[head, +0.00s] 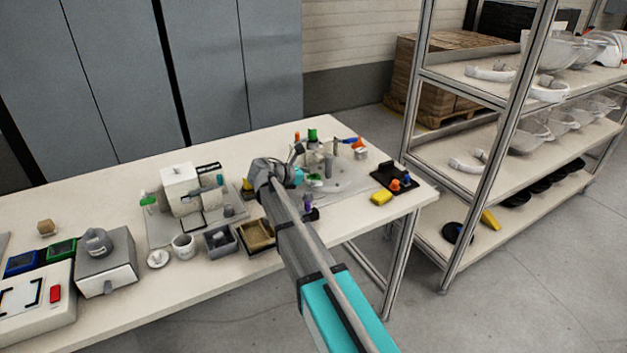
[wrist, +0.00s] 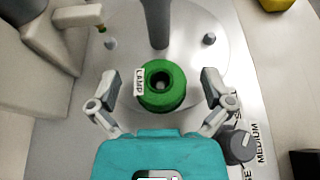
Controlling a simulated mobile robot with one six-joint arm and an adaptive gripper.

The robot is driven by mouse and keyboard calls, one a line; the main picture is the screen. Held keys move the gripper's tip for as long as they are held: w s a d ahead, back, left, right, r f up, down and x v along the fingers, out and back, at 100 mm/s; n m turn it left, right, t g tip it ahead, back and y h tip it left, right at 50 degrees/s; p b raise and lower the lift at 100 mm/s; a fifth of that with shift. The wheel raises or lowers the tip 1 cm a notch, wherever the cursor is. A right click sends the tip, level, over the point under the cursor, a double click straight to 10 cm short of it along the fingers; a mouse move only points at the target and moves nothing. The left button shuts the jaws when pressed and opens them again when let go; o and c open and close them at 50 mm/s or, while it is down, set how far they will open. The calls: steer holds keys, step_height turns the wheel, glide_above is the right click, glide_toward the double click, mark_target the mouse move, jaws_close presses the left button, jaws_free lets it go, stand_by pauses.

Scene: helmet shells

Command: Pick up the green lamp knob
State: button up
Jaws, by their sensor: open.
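The green lamp knob (wrist: 163,98) shows in the wrist view as a thick ring with a dark centre hole. A white LAMP label stands at its left side. The knob is on a shiny metal plate (wrist: 215,65). My gripper (wrist: 160,84) is open, with one finger left of the knob and one right of it, with gaps on both sides. I cannot tell how far above the knob the fingertips are. In the head view a small green patch beside my gripper (head: 300,177) looks like the knob (head: 315,182), partly hidden.
A grey post (wrist: 154,25) rises just behind the knob. A dark grey knob (wrist: 240,146) with a MEDIUM label is near the right finger. A pale machine body (wrist: 40,60) is at the left.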

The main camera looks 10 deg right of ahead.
steer(key=c, duration=0.9)
steer(key=shift+c, duration=0.2)
steer(key=shift+r, duration=0.2)
step_height(320, 180, up, 3)
steer(key=p, duration=0.3)
steer(key=s+d+r+p, duration=0.3)
steer(key=s+r+p, duration=0.6)
steer(key=s, duration=0.4)
steer(key=shift+s+r+p, duration=0.35)
steer(key=shift+p, duration=0.15)
steer(key=shift+r, duration=0.1)
step_height(320, 180, up, 6)
steer(key=p, duration=0.6)
